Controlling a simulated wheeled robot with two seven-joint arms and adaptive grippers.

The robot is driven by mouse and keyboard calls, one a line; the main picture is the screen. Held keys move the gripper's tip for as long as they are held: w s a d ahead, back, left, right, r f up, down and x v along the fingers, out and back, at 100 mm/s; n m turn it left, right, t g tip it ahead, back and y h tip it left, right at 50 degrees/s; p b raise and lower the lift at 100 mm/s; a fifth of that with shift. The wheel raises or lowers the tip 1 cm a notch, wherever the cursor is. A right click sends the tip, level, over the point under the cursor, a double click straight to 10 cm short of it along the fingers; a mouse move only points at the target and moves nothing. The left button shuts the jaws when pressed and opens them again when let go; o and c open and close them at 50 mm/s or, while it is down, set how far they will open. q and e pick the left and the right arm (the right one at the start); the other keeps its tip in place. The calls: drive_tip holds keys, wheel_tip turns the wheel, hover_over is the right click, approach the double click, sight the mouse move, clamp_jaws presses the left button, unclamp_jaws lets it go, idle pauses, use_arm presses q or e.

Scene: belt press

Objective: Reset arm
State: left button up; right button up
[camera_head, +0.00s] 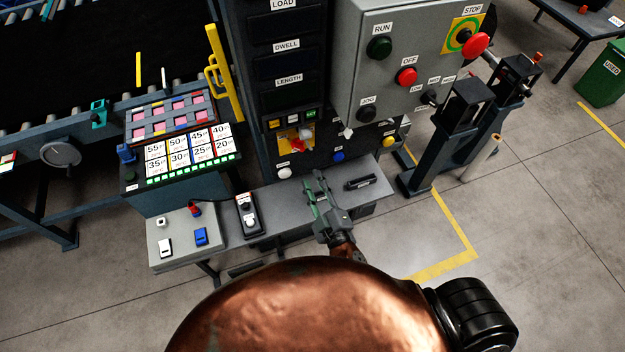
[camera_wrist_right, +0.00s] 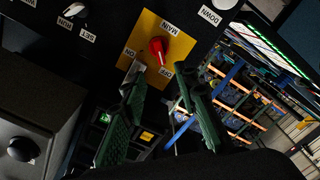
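My right gripper (camera_head: 316,182) is over the grey shelf (camera_head: 375,185) at the foot of the machine. In the right wrist view the same gripper (camera_wrist_right: 162,82) has two green-padded fingers spread apart, with nothing between them. Beyond its tips is a red MAIN switch knob (camera_wrist_right: 157,50) on a yellow plate (camera_wrist_right: 140,32) with ON and OFF labels. I cannot tell whether a fingertip touches the plate. In the head view the yellow plate (camera_head: 309,131) is above the gripper. My copper-coloured arm fills the bottom. My left gripper is not in view.
A grey control box (camera_head: 350,60) with RUN, OFF and STOP buttons is above right. A button panel with number cards (camera_head: 188,150) and a small switch box (camera_head: 160,255) stand left. Black stands (camera_head: 455,140) are at right. Floor at lower right is clear.

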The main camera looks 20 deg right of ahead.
wheel_tip(320, 180, down, 26)
drive_tip(key=m+g+b, duration=0.1)
drive_tip(key=g+b, duration=0.3)
drive_tip(key=s+d+f+m+g+b, duration=0.1)
drive_tip(key=s+f+g, duration=0.15)
drive_tip(key=f, duration=0.65)
drive_tip(key=s+d+f+g+b, duration=0.1)
drive_tip(key=s+f, duration=0.3)
drive_tip(key=f, duration=0.5)
drive_tip(key=s+d+f+m+g+b, duration=0.15)
drive_tip(key=s+f, duration=0.25)
drive_tip(key=f, duration=0.5)
use_arm(q)
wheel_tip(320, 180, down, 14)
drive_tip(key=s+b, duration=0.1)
drive_tip(key=b, duration=0.5)
use_arm(e)
drive_tip(key=s+d+f+m+g, duration=0.1)
drive_tip(key=s+d+f, duration=0.3)
drive_tip(key=s+f, duration=0.5)
drive_tip(key=s+d+f+m+g, duration=0.2)
drive_tip(key=s+d+f+g, duration=0.2)
drive_tip(key=s+f, duration=0.5)
drive_tip(key=s+d+f+m+g, duration=0.1)
drive_tip(key=s+d+f+g, duration=0.2)
drive_tip(key=s+d+f, duration=0.3)
drive_tip(key=s+f, duration=0.4)
drive_tip(key=s, duration=0.4)
drive_tip(key=shift+s+m+h, duration=0.35)
drive_tip(key=shift+s+h, duration=0.05)
